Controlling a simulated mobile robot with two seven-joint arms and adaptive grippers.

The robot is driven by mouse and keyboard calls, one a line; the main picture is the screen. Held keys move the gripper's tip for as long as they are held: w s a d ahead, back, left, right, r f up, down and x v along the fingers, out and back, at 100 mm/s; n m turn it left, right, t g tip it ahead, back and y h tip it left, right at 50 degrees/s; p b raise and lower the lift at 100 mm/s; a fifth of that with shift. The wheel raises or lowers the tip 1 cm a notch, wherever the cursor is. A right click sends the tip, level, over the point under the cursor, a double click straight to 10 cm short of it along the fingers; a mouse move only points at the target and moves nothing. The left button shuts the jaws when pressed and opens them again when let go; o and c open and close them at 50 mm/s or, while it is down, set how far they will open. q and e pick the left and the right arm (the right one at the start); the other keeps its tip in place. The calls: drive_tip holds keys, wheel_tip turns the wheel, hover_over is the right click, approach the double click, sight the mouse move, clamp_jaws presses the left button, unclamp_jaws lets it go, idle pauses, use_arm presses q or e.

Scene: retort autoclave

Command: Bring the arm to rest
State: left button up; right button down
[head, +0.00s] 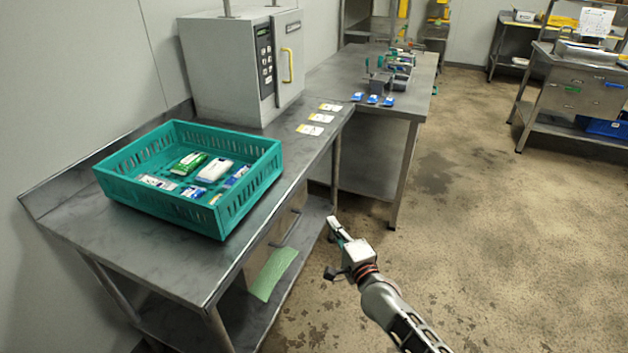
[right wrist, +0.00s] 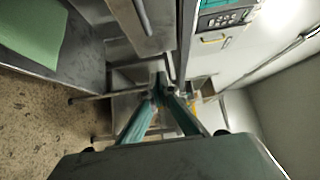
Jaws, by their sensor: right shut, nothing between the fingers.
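My right gripper (head: 331,248) hangs over the floor to the right of the steel table in the head view. It is shut and empty, clear of the table edge. In the right wrist view its two fingers (right wrist: 158,88) come together at their tips with nothing between them. The right arm comes in from the lower right of the head view. My left gripper is in neither view.
A teal crate (head: 105,181) with several packets stands on the steel table (head: 150,252). A grey autoclave (head: 222,70) with a yellow handle is behind it. The floor (head: 480,220) to the right is open.

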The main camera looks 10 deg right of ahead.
drive_tip(key=s+d+f+n+g, duration=0.1)
drive_tip(key=s+f+n, duration=0.4)
drive_tip(key=s, duration=0.7)
drive_tip(key=s+d+f+n+g+h, duration=0.1)
drive_tip(key=s+f+n+g, duration=0.2)
drive_tip(key=s+f+n, duration=0.2)
drive_tip(key=s+d+f+n+g, duration=0.2)
drive_tip(key=s+f+n, duration=0.3)
drive_tip(key=s, duration=1.3)
drive_tip(key=n+g, duration=0.1)
drive_tip(key=n, duration=0.3)
drive_tip(key=shift+s+n, duration=0.3)
drive_tip(key=shift+s, duration=0.1)
